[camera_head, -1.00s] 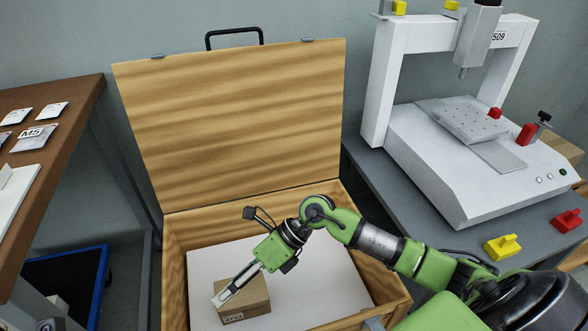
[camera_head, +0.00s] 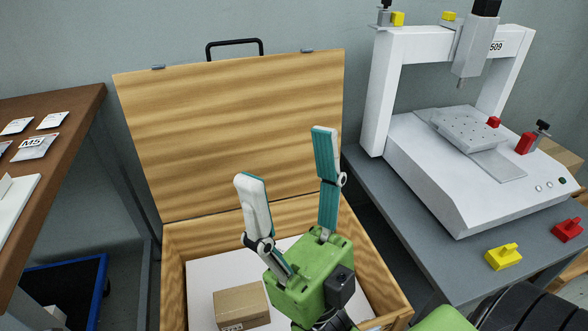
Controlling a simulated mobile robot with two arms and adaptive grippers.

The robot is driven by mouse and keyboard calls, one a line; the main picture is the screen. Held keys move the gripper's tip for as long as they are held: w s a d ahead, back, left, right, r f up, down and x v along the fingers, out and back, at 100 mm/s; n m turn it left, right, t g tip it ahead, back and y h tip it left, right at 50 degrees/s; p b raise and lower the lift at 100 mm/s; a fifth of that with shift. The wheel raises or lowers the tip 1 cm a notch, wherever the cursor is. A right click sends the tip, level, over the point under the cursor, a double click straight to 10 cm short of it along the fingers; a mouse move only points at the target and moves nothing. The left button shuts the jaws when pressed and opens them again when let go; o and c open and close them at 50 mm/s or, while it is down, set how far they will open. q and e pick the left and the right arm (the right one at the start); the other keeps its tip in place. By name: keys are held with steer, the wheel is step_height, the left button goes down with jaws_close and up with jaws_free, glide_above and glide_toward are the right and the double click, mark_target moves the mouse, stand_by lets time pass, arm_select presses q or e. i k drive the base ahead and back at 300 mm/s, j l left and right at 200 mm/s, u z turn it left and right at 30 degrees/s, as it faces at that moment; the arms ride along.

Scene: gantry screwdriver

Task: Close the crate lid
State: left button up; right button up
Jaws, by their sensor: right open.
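The wooden crate (camera_head: 174,270) stands open in the middle of the view. Its lid (camera_head: 225,140) is raised upright at the back, with a black handle (camera_head: 235,44) on its top edge. A small cardboard box (camera_head: 241,306) lies on the white bottom of the crate. My right gripper (camera_head: 289,163) is above the crate, its fingers spread wide and pointing up towards the lid. It holds nothing and appears in front of the lid; I cannot tell whether a fingertip touches it. My left gripper is not in view.
A white gantry screwdriver machine (camera_head: 415,185) stands on a grey table (camera_head: 385,205) at the right, with yellow (camera_head: 503,257) and red (camera_head: 567,230) blocks. A brown shelf (camera_head: 75,125) with small bags is at the left, above a blue bin (camera_head: 98,290).

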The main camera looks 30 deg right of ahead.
mark_target(194, 127)
steer(key=k, duration=1)
